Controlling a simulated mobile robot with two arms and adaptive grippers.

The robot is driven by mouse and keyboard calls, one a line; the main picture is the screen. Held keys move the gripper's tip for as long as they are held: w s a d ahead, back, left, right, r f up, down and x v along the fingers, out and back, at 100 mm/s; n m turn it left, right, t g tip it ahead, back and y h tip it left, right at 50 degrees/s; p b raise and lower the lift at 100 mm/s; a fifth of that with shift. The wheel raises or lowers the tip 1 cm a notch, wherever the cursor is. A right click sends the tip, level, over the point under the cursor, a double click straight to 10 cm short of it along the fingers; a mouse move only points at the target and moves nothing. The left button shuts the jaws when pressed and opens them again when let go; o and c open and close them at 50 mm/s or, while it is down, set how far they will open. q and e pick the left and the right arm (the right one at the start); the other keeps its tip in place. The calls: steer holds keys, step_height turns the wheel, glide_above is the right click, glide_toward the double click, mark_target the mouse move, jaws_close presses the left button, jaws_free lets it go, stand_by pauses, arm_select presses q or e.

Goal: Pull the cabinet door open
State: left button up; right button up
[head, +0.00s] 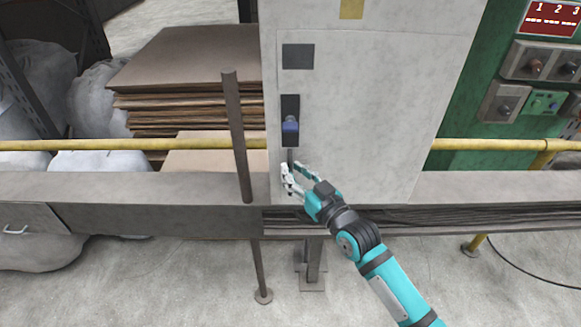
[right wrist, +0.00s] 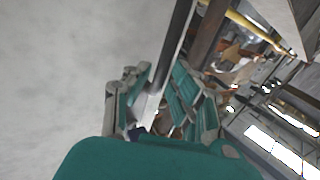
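The cabinet door (head: 370,90) is a pale grey, upright panel in the middle of the head view and looks shut. A dark handle plate with a blue knob (head: 290,125) sits near its left edge, and a thin grey lever (head: 290,156) hangs below. My right gripper (head: 297,172) is at the lever's lower end, with its fingers apart. In the right wrist view the gripper (right wrist: 158,100) has a grey bar (right wrist: 174,48) running between its fingers; whether they touch it I cannot tell. My left gripper is not in view.
A dark post (head: 237,135) stands just left of the door. Stacked brown sheets (head: 185,75) lie behind it. A green control panel (head: 530,95) is at right.

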steer(key=shift+x, duration=1)
jaws_close()
